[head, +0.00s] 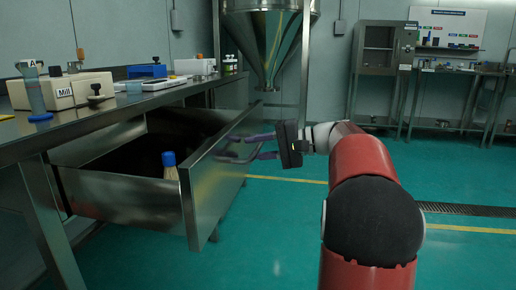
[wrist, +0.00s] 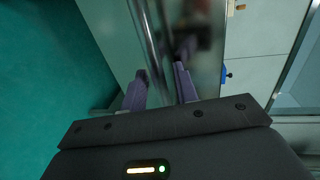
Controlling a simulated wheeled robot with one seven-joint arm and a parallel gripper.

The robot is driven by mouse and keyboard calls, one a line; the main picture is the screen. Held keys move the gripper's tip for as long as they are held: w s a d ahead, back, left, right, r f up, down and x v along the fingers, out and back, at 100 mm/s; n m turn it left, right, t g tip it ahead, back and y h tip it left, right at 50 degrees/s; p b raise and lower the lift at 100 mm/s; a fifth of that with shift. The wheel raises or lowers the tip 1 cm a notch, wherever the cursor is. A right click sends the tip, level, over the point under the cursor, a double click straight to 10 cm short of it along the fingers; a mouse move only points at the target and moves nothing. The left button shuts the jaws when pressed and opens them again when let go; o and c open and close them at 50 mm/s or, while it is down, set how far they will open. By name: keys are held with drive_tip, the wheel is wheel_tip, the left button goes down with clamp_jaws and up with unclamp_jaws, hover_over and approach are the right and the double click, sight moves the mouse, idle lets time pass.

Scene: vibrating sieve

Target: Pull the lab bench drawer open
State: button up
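The lab bench drawer (head: 120,197) stands well out from under the bench in the head view, with its dark inside showing. Its steel front panel (head: 212,197) faces right and carries a bar handle (head: 228,159). My gripper (head: 259,147) is at the handle, its two purple fingers pointing left, one above the other. In the wrist view the fingers (wrist: 160,88) are apart, on either side of the handle bar (wrist: 148,40), with a gap visible between them. I cannot see firm contact on both sides.
A blue-capped item (head: 170,166) stands in the drawer. The bench top (head: 95,122) holds a box labelled Mill (head: 70,92) and other lab items. A steel hopper (head: 270,40) stands behind. The green floor (head: 285,230) right of the drawer front is clear.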

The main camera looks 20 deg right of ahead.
drive_tip(key=shift+d, duration=0.1)
drive_tip(key=p+v, duration=0.1)
drive_tip(key=v, duration=0.6)
drive_tip(key=shift+s+d, duration=0.25)
drive_tip(key=shift+s, duration=0.05)
